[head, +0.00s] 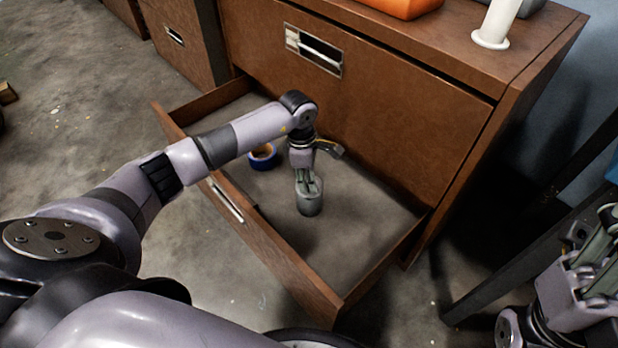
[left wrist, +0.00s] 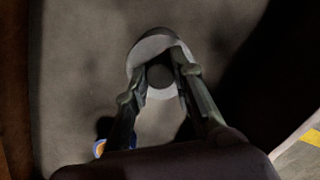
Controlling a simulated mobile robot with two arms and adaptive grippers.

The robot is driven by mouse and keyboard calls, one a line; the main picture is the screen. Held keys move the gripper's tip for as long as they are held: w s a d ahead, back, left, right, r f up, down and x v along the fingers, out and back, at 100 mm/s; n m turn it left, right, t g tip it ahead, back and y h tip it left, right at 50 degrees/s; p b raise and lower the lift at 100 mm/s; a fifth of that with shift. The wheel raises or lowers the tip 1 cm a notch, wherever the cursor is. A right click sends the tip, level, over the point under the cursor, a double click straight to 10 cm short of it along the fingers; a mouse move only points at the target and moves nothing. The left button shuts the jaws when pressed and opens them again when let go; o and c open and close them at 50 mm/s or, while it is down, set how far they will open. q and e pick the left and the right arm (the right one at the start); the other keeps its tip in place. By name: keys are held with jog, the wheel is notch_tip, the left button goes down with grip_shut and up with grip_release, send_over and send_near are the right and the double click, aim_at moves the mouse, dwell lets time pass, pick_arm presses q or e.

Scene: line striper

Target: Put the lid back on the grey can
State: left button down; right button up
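The grey can (head: 310,203) stands upright on the floor of the open drawer. My left gripper (head: 306,184) points down at the can's top, its fingers at or just above the rim. In the left wrist view the can's round light-grey top (left wrist: 150,46) has a dark round part (left wrist: 160,76) in its middle. The left fingers (left wrist: 163,68) are spread on both sides of this dark part. I cannot tell whether it is a lid's knob or an opening, or whether the fingers grip it. My right gripper (head: 604,245) is partly cut off at the right edge.
A blue tape roll (head: 262,157) with an orange inside lies in the drawer, left of the can. The drawer's front wall (head: 275,250) and side walls surround the can. The cabinet top (head: 450,40) bears an orange object (head: 398,6) and a white cylinder (head: 497,22). The drawer's right part is clear.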

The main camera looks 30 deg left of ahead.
pick_arm(q)
jog(key=c, duration=1.3)
grip_release()
jog(key=o, duration=0.5)
